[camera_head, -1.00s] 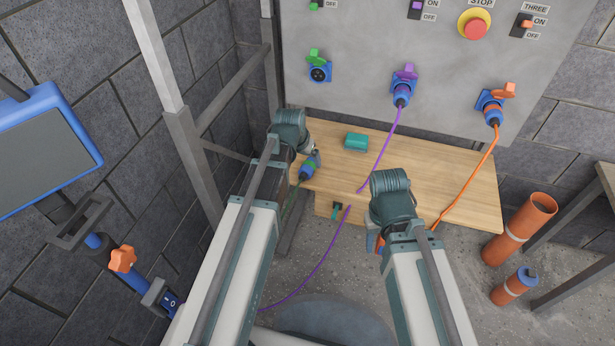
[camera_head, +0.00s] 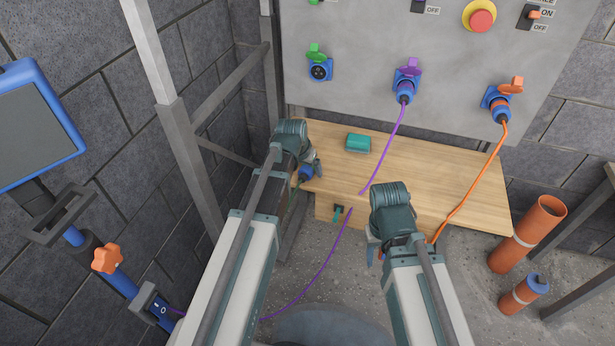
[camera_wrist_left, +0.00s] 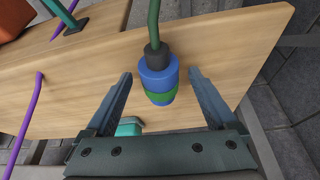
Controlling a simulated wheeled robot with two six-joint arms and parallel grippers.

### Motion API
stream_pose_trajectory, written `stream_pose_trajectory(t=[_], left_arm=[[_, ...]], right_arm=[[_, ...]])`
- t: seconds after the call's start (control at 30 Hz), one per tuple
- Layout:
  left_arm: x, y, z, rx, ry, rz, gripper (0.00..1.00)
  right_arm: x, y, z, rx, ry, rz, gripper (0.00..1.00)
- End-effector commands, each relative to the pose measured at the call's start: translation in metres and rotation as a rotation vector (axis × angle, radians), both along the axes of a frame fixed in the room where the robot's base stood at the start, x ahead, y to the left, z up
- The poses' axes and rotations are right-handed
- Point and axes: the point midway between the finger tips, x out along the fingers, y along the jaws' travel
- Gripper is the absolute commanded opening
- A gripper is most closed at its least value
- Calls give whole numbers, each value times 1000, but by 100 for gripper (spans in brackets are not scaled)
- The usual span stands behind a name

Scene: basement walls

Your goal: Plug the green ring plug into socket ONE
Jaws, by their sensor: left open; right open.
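The green ring plug (camera_wrist_left: 158,68) is blue with a green band and a dark collar. It lies on the wooden bench top, its green cable running up in the left wrist view. In the head view the plug (camera_head: 305,174) is partly hidden by my left gripper (camera_head: 313,166). My left gripper (camera_wrist_left: 160,76) is open, one finger on each side of the plug, with visible gaps. The empty blue socket (camera_head: 319,72) with a raised green lid is on the grey panel; I take it as socket ONE, though no number shows. My right gripper (camera_head: 373,254) is open, largely hidden by its wrist.
A purple-lidded socket (camera_head: 405,85) and an orange-lidded socket (camera_head: 498,102) hold plugs with trailing cables. A teal block (camera_head: 358,143) lies on the bench (camera_head: 440,170). A grey metal post (camera_head: 185,150) stands left of the bench. Orange pipes (camera_head: 528,235) stand at right.

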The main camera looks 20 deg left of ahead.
Motion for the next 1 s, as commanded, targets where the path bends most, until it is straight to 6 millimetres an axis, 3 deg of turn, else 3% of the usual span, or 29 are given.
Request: stream_pose_trajectory(t=[0.03, 0.4, 0.87, 1.0], left_arm=[[2, 0, -7, 0, 0, 0, 90], [2, -1, -5, 0, 0, 0, 90], [3, 0, -5, 0, 0, 0, 10], [3, 0, -5, 0, 0, 0, 6]], right_arm=[[0, 0, -7, 0, 0, 0, 50], [0, 0, -5, 0, 0, 0, 50], [0, 0, -5, 0, 0, 0, 50], [0, 0, -5, 0, 0, 0, 50]])
